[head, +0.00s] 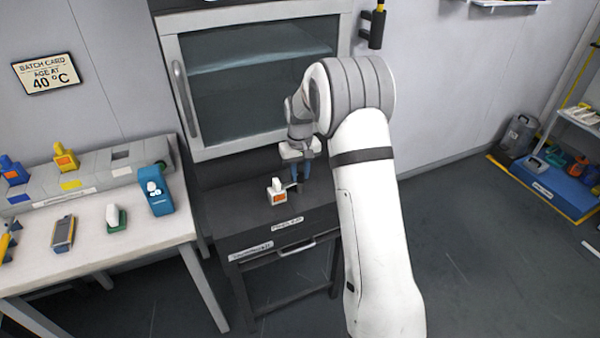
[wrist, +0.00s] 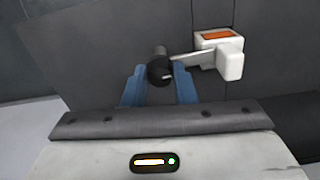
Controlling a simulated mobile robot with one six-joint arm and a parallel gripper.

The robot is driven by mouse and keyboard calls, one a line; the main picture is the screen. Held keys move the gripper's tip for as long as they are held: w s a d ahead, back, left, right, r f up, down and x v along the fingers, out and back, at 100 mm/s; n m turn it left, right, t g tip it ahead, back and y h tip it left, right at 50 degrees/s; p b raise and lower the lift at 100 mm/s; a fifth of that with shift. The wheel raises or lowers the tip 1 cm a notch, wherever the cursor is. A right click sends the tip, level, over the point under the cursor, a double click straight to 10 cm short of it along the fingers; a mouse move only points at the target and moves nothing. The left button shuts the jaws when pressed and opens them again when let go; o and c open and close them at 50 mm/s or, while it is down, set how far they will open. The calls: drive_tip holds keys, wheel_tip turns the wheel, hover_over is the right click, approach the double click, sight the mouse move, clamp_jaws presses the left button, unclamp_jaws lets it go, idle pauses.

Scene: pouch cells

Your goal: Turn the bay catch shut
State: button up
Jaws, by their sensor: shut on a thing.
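My gripper (wrist: 158,84) has its two blue fingers closed around a dark round knob (wrist: 160,71), which looks like the bay catch. A thin light bar (wrist: 192,58) runs from the knob toward a white block with an orange top patch (wrist: 219,40) at its right. I cannot tell whether the bar is joined to the block. In the head view, my gripper (head: 301,172) points down at the dark bench top (head: 240,222), just right of the white-and-orange block (head: 277,192). The fingers and wrist hide most of the knob there.
A glass-fronted cabinet (head: 255,75) with a vertical handle stands behind the bench. A light table (head: 90,262) at the left holds several small items, including a blue holder (head: 158,190). A blue low platform (head: 555,190) is at the far right. The floor between is clear.

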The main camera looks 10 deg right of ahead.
sight(300, 174)
drive_tip(key=shift+w+r+m, duration=0.1)
drive_tip(key=shift+m, duration=0.5)
drive_tip(key=o, duration=1)
wheel_tip(300, 174, up, 7)
drive_tip(key=shift+f, duration=0.15)
drive_tip(key=shift+r, duration=0.5)
